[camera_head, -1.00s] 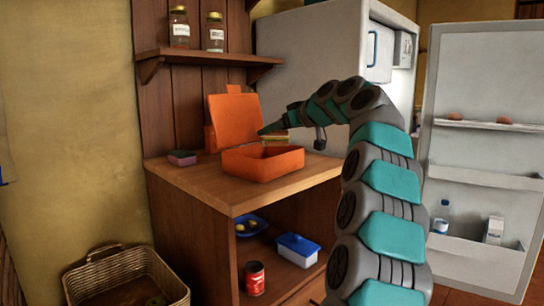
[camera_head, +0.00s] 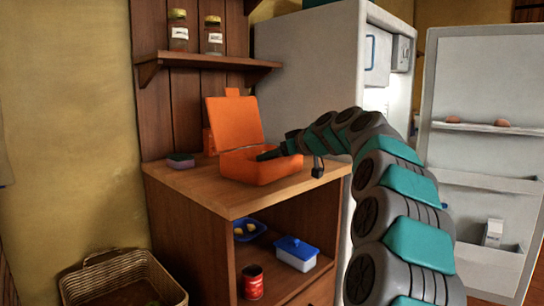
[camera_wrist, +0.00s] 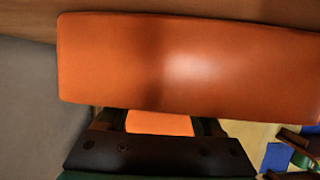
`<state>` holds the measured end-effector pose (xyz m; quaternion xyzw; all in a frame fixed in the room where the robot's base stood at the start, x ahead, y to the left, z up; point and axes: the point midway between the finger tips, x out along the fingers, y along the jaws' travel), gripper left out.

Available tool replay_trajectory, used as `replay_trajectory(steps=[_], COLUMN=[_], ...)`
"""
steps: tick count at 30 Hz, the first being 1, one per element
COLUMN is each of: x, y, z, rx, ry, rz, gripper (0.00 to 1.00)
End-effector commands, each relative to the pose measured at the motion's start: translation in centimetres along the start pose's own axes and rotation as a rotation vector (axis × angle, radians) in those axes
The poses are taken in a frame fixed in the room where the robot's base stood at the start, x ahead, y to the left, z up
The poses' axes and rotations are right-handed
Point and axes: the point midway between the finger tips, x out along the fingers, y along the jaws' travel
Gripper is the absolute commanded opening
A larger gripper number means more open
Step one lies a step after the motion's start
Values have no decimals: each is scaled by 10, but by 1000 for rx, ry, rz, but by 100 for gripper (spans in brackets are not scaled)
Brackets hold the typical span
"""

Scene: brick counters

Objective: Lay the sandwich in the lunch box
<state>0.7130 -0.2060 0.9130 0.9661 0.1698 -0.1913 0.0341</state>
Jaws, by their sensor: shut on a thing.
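The orange lunch box (camera_head: 262,172) stands open on the wooden counter in the head view, its lid (camera_head: 234,123) raised at the back. My gripper (camera_head: 264,155) reaches down inside the box opening, its tip partly behind the front wall. The sandwich cannot be made out now; the box and my gripper hide it. In the wrist view a broad orange panel of the box (camera_wrist: 190,62) fills the top.
A small purple-and-green block (camera_head: 180,160) lies left of the box. The shelf below the counter (camera_head: 200,186) holds a blue plate (camera_head: 262,228), a blue-lidded container (camera_head: 297,254) and a red can (camera_head: 253,283). A basket (camera_head: 125,285) stands at left; the fridge door (camera_head: 485,110) is open at right.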

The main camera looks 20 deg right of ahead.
Motion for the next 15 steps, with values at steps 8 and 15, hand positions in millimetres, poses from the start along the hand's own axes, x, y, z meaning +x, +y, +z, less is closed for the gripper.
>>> replay_trajectory(steps=[8,15], x=[2,1], y=[0,0], z=[3,2], rx=[0,1], ry=[-1,-1], rz=[-1,-1], gripper=[69,96])
